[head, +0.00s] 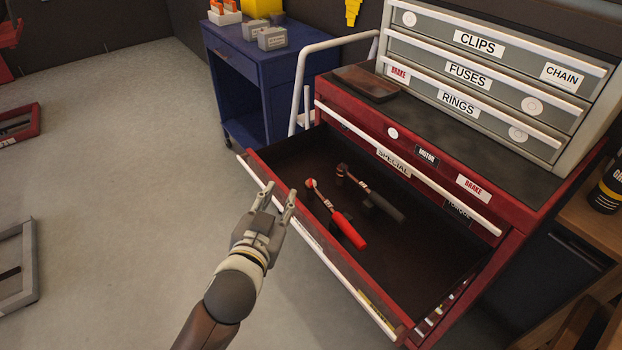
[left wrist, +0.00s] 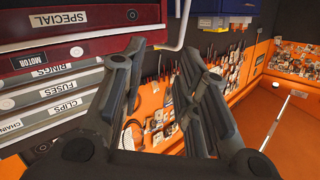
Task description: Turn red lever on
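A tool with a red handle (head: 346,228) lies in the open drawer (head: 425,270) of the red tool chest, next to a similar tool with a black handle (head: 384,206). I cannot make out which part of the red tool is a lever or how it is set. My left gripper (head: 279,194) is open and empty, with its fingertips near the drawer's front edge, left of the red tool and apart from it. The left wrist view shows a clear gap between its fingers (left wrist: 165,72); neither tool shows there. My right gripper is not in view.
The red chest (head: 508,222) carries a grey drawer unit (head: 490,75) labelled CLIPS, FUSES and RINGS. A brown block (head: 366,83) lies on top. A blue cart (head: 240,80) stands behind. The floor at left is mostly clear, with lift parts (head: 18,265) at the edge.

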